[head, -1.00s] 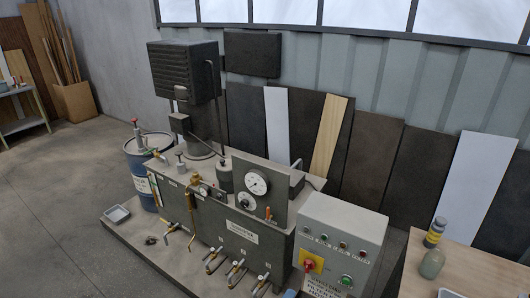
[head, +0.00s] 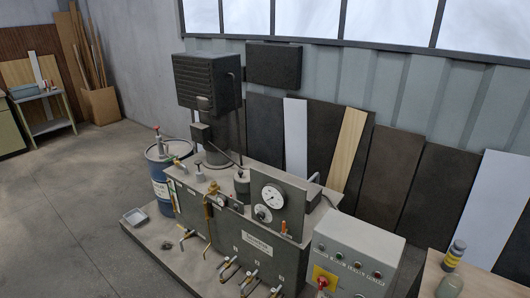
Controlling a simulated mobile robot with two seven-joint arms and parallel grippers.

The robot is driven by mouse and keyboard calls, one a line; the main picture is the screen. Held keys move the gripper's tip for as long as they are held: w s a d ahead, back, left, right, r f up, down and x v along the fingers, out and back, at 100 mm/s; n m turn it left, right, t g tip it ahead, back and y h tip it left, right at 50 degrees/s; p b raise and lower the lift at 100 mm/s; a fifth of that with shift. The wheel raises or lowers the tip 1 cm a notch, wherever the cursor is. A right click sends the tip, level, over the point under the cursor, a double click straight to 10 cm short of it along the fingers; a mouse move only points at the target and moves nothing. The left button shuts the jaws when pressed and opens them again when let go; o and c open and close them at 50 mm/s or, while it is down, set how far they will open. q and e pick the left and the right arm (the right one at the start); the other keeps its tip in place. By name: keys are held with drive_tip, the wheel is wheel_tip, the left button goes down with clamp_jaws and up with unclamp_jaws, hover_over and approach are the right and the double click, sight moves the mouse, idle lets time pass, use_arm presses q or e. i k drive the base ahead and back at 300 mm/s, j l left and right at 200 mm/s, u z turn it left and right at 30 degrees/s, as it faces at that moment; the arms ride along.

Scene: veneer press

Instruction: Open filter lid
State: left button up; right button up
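No part labelled as a filter lid can be read at this size. The grey hydraulic unit (head: 216,226) stands in the middle of the head view, with several fittings on its top. A dark upright cylinder with a small cap (head: 242,184) stands beside the gauge panel. A small pale-topped fitting (head: 199,172) is at the left end of the top. I cannot tell which of these is the filter. Neither of my grippers is in view.
A gauge panel (head: 287,207) rises at the unit's right end, with a control box (head: 358,246) in front. Valves (head: 226,266) project from the unit's front. Floor (head: 70,205) at left is clear.

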sight(241, 180)
drive_tip(key=i+j+z, duration=0.15)
drive_tip(key=j, duration=0.2)
drive_tip(key=i+j+z, duration=0.1)
drive_tip(key=i+j, duration=0.15)
drive_tip(key=i+j+z, duration=0.15)
drive_tip(key=j, duration=0.35)
drive_tip(key=i+j+z, duration=0.1)
drive_tip(key=j, duration=0.3)
drive_tip(key=i+j+z, duration=0.15)
drive_tip(key=i+j, duration=0.15)
drive_tip(key=i+j+z, duration=0.1)
drive_tip(key=j, duration=0.45)
drive_tip(key=i+j+z, duration=0.15)
drive_tip(key=j, duration=0.3)
